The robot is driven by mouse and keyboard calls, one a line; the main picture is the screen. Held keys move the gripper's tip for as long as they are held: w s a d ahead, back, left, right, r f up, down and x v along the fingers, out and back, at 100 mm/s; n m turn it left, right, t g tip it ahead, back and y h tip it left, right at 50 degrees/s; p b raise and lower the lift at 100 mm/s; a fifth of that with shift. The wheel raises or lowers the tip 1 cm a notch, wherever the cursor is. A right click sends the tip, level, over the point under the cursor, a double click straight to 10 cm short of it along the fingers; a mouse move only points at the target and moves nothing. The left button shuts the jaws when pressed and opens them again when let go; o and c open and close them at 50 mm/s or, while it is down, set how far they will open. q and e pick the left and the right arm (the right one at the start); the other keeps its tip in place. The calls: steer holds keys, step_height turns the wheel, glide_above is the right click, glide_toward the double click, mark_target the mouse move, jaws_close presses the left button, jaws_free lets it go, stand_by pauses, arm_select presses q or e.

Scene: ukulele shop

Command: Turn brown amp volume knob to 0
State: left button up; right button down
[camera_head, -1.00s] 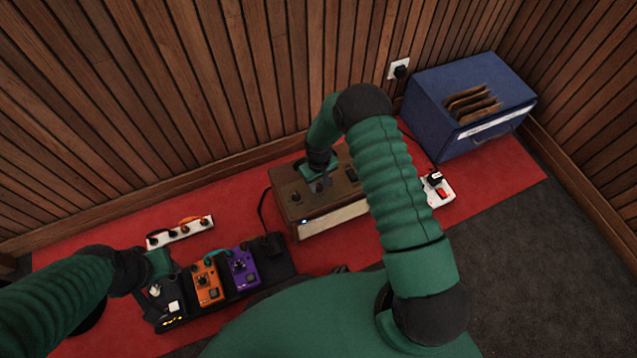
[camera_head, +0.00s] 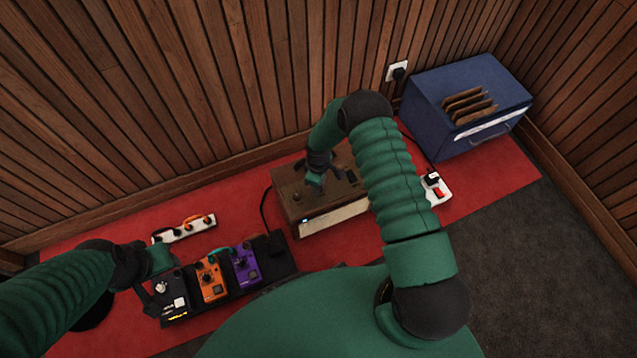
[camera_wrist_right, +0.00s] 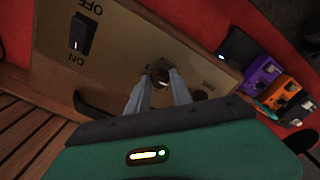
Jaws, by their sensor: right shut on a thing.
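The brown amp (camera_head: 286,212) stands on the red mat, and its top panel (camera_wrist_right: 115,60) fills much of the right wrist view. My right gripper (camera_head: 315,184) is over the amp's top. In the right wrist view its two fingers (camera_wrist_right: 158,84) are shut on a small dark knob (camera_wrist_right: 160,77) with a pale pointer line. A second knob (camera_wrist_right: 198,95) sits beside it, also seen in the head view (camera_head: 297,197). The panel's markings near the knobs are too small to read. My left gripper (camera_head: 150,293) is beside the pedalboard; its fingers are unclear.
An ON/OFF rocker switch (camera_wrist_right: 80,34) is on the amp panel. The pedalboard (camera_head: 280,262) carries an orange pedal (camera_head: 211,283) and a purple pedal (camera_head: 245,270). A power strip (camera_head: 185,230) lies behind.

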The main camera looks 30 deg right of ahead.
steer(key=shift+n, duration=0.3)
steer(key=c, duration=1.2)
jaws_free()
steer(key=shift+o, duration=0.2)
step_height(320, 180, up, 17)
steer(key=p, duration=0.7)
steer(key=shift+f, duration=0.15)
